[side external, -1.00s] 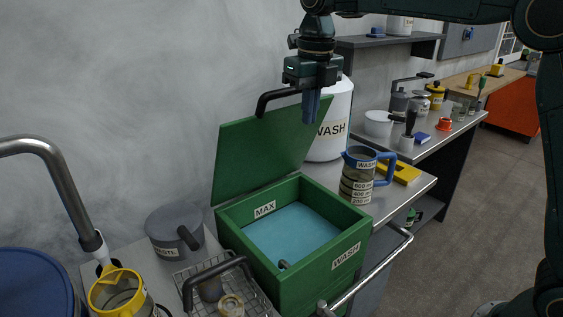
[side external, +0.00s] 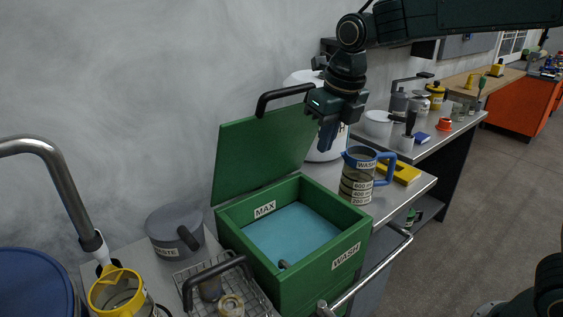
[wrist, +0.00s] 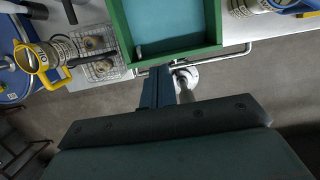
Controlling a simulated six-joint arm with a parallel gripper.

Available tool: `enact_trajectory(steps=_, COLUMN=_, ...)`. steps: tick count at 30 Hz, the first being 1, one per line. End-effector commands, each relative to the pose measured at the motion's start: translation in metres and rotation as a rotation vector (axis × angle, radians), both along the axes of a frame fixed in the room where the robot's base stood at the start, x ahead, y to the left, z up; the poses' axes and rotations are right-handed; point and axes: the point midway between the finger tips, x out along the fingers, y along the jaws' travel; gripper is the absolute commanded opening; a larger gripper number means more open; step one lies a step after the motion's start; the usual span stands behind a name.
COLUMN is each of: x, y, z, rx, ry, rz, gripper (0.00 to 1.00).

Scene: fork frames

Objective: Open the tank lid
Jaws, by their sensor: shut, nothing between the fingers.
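The green tank (side external: 318,272) stands open on the bench, with blue liquid (side external: 292,233) inside and MAX and WASH labels. Its green lid (side external: 258,155) is raised and tilted back towards the wall. The black lid handle (side external: 284,95) is at the lid's top edge. My gripper (side external: 325,142) is shut and empty, in front and to the right of the handle, apart from it. In the wrist view my shut fingers (wrist: 157,88) point towards the tank's front rim (wrist: 178,53), and the lid is out of view.
A measuring jug with a blue handle (side external: 358,180) stands right of the tank, near a yellow block (side external: 402,172). A wire basket (side external: 250,288), grey WASTE pot (side external: 172,228) and yellow-rimmed jug (side external: 118,292) are left. A metal rail (side external: 372,275) runs along the front.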

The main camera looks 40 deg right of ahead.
Motion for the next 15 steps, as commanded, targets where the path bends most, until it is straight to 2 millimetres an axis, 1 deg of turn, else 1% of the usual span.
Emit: enact_trajectory(steps=15, x=-0.029, y=-0.001, z=-0.03, rx=-0.009, ry=-0.104, rz=0.004, gripper=0.0)
